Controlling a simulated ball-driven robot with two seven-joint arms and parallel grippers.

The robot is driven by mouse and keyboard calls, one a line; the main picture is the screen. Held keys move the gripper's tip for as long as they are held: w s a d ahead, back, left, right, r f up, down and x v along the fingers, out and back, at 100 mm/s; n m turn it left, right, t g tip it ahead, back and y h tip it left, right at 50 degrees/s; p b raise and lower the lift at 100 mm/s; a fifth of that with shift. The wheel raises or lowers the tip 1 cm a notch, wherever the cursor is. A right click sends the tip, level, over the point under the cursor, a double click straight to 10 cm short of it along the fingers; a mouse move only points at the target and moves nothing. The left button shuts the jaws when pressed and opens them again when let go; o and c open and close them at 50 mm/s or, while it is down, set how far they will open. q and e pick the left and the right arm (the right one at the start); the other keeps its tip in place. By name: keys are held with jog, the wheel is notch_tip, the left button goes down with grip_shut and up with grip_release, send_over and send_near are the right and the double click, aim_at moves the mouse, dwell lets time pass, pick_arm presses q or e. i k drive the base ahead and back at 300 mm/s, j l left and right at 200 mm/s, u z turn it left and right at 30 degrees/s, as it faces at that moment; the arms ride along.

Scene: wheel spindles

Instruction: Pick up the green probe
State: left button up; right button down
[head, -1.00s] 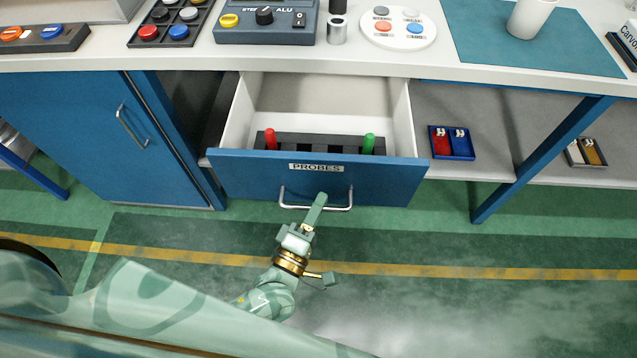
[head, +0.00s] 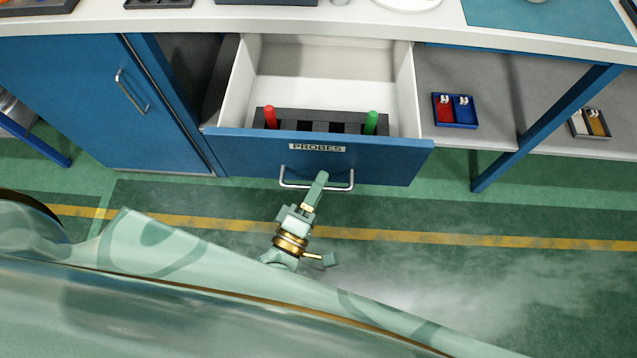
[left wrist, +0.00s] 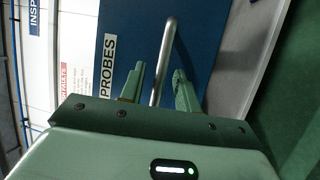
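The green probe (head: 371,122) stands upright at the right end of a dark rack (head: 320,122) inside the open drawer labelled PROBES (head: 240,150). A red probe (head: 270,117) stands at the rack's left end. My left gripper (head: 321,178) is at the drawer's metal handle (head: 290,183), in front of and below the probes. In the left wrist view, the handle (left wrist: 163,60) passes between the two fingers (left wrist: 159,72), with gaps visible beside it. The gripper looks open around the handle. My right gripper is not in view.
The white counter (head: 300,20) overhangs the drawer's back. A closed blue cabinet (head: 80,100) stands at left. A shelf at right bears a blue tray with red and blue items (head: 455,110) and a smaller tray (head: 590,124). A slanted blue leg (head: 540,130) crosses there.

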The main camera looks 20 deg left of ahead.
aim_at(372, 118)
jog(key=k+j, duration=0.1)
jog(key=k, duration=0.4)
jog(key=k+j, duration=0.1)
jog(key=k, duration=0.4)
